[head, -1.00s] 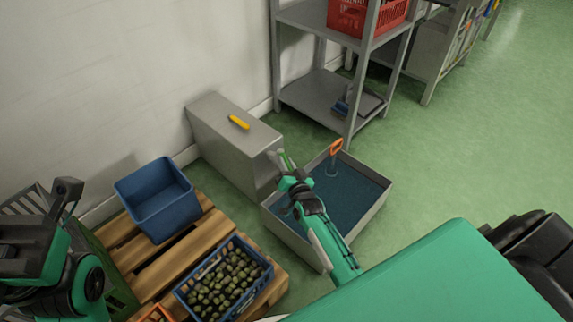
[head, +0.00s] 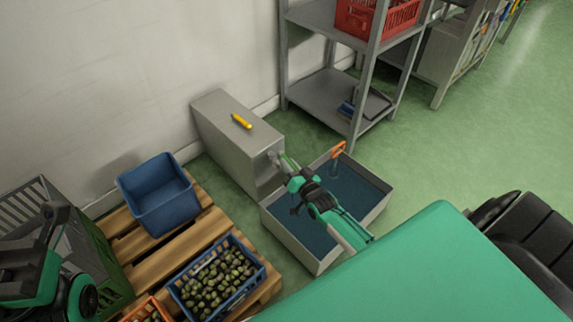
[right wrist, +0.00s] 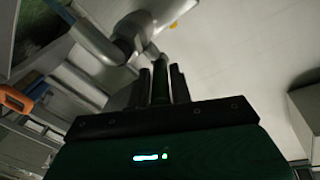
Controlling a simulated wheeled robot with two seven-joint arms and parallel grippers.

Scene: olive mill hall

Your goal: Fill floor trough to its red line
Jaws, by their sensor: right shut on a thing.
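The floor trough (head: 305,253) is a grey, open box on the green floor. Dark blue water (head: 350,193) covers its bottom, with bare wall above it; I cannot make out a red line. My right gripper (head: 287,166) is at the trough's far left, beside a grey tap (head: 273,158) on the grey cabinet. In the right wrist view its fingers are shut on a dark green lever (right wrist: 160,82) below a grey pipe (right wrist: 130,40). My left gripper (head: 48,222) is at the lower left, away from the trough; its jaws are unclear.
An orange-handled tool (head: 338,151) stands in the trough's far corner. A yellow object (head: 241,121) lies on the grey cabinet (head: 225,128). A pallet (head: 150,268) at left bears a blue bin (head: 160,195) and an olive crate (head: 255,281).

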